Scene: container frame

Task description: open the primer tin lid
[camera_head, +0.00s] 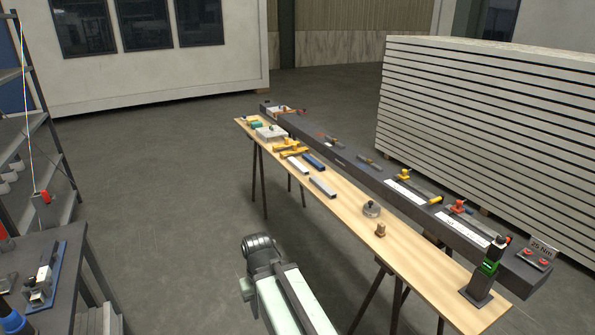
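A small round grey metal container (371,209) with a raised part on top stands upright near the front edge of the wooden trestle table (405,240). It looks like the primer tin, but it is too small to read a label or tell the lid's state. My arm (280,290) reaches up from the bottom middle, on the near side of the table and apart from the container. Its fingers do not show, so my gripper is not visible.
A small brown object (380,230) stands beside the container. A dark beam (345,160) with tools runs along the table's far side. A black device with a green display (489,266) stands at the right end. A workbench (75,285) is at left. Floor between is clear.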

